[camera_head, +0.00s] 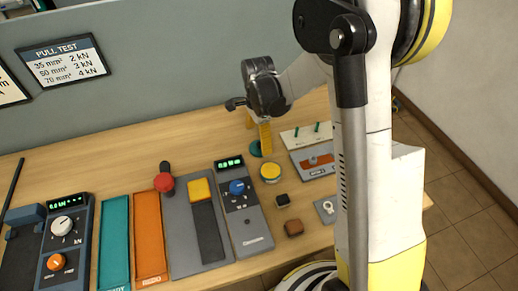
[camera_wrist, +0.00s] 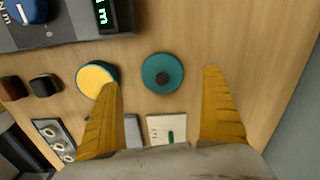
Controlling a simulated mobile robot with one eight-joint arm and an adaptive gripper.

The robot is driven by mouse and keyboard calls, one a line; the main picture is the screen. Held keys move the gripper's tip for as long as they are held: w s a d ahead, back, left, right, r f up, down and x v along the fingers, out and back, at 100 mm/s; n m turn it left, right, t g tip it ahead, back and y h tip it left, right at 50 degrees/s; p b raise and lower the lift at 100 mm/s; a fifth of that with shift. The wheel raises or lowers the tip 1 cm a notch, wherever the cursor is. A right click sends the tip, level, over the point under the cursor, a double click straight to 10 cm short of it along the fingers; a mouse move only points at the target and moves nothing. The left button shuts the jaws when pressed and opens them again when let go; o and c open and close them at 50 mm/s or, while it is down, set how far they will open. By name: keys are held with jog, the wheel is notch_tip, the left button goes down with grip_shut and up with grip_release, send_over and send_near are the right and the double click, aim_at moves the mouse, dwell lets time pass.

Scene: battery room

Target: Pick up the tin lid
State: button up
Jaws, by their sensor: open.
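I cannot tell the exact height of the fingertips. A round tin (camera_wrist: 97,80) with a yellow top and teal side stands beside the lid, close to the left finger.
A meter with a green display (camera_head: 238,200), dark and brown small blocks (camera_head: 294,228), a socket plate (camera_head: 326,209) and a white-and-grey panel (camera_head: 306,135) lie nearby. A grey wall (camera_head: 170,65) closes the back. Bare wood lies left of my gripper in the head view.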

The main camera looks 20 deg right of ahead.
aim_at(259, 143)
jog(key=f, duration=0.1)
jog(key=f+b, duration=0.1)
jog(key=f, duration=0.2)
jog(key=shift+w+d+f+b, duration=0.2)
jog(key=shift+d+f+b, duration=0.05)
jog(key=shift+b, duration=0.1)
jog(key=shift+r, duration=0.1)
jog(key=shift+c, duration=0.3)
jog(key=c, duration=1)
jog(key=shift+o, duration=0.2)
